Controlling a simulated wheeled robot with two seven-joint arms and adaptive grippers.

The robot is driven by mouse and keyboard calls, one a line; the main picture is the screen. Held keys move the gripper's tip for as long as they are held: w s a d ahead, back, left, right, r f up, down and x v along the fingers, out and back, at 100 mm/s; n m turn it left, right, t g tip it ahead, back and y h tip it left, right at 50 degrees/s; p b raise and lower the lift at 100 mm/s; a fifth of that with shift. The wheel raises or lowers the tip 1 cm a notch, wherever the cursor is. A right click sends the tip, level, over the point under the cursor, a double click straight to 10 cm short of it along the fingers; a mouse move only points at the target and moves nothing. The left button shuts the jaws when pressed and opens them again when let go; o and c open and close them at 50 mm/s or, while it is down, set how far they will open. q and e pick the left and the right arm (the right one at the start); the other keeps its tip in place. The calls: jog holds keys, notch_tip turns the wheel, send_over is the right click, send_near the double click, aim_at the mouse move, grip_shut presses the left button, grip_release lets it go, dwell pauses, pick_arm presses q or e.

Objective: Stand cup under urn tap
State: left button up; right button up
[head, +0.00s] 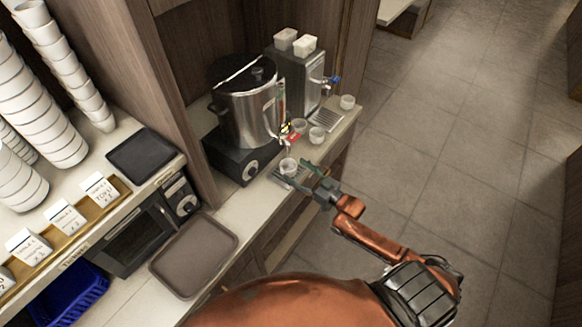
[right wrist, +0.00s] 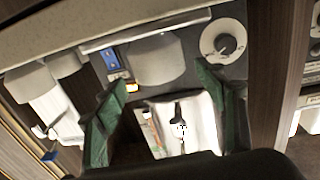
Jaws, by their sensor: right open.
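A small white cup (head: 288,166) stands on the drip tray (head: 280,181) in front of the steel urn (head: 246,112). The urn's tap (head: 286,146) appears just above the cup; exact alignment is hard to tell. My right gripper (head: 307,175) is open, just to the right of and in front of the cup. In the right wrist view, which looks upside down, the cup (right wrist: 156,60) lies beyond the gap between the open green fingers (right wrist: 163,108) and seems clear of them. The urn (right wrist: 203,122) and its dark tap handle (right wrist: 181,112) show there too. My left gripper is out of view.
A red card (head: 294,138) is near the tap. A brown tray (head: 194,256) lies at the front left. The floor on the right is clear.

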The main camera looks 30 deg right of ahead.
jog(key=v, duration=0.8)
jog(key=shift+s, duration=0.2)
jog(key=s+d+f+m+g+h, duration=0.15)
jog(key=s+f, duration=0.35)
jog(key=f, duration=0.7)
jog(key=s+d+f+g+h, duration=0.25)
jog(key=s+f, duration=0.25)
jog(key=f, duration=0.7)
jog(key=s+d+f+m+g+h, duration=0.1)
jog(key=s+d+f+g+h, duration=0.3)
jog(key=f, duration=0.8)
jog(key=s+a+f+g, duration=0.2)
jog(key=s+a+f, duration=0.3)
jog(key=s, duration=0.5)
jog(key=s+a+f+g+y, duration=0.1)
jog(key=s+a+f+g, duration=0.2)
jog(key=s+a+f, duration=0.2)
jog(key=s+a+f+g+y, duration=0.1)
jog(key=s+a+f+g, duration=0.2)
jog(key=s+f, duration=0.7)
jog(key=s+a, duration=0.2)
jog(key=s, duration=0.5)
jog(key=shift+s+a, duration=0.2)
